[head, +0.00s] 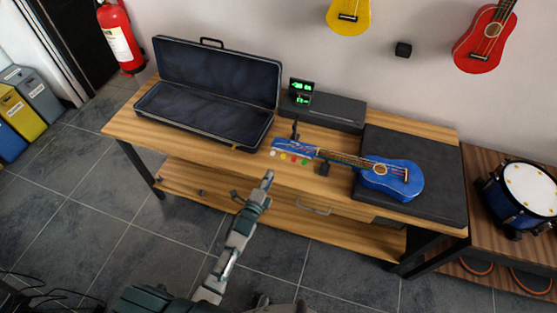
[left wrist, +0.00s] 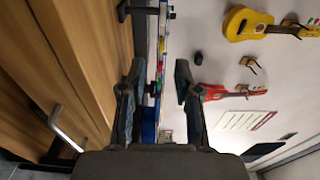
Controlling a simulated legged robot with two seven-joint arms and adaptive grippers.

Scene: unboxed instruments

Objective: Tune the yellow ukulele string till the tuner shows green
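The blue ukulele (head: 395,180) lies on the workbench, its neck pointing left and its body on a black case or pad. Several coloured pegs line the front edge of its headstock (head: 292,147); a yellow one (head: 283,156) is among them. The tuner display (head: 301,91) behind the headstock shows green characters, too small to read. My left gripper (head: 268,177) is in front of the bench edge, below and left of the pegs, apart from them. In the left wrist view its fingers (left wrist: 157,82) are spread and empty, with the headstock edge beyond. My right gripper is not visible.
An open black case (head: 205,118) takes up the bench's left side. A dark box (head: 340,110) lies beside the display. Small dark stands flank the ukulele's neck. A drawer handle (head: 314,210) juts from the bench front. A drum (head: 530,190) stands at right.

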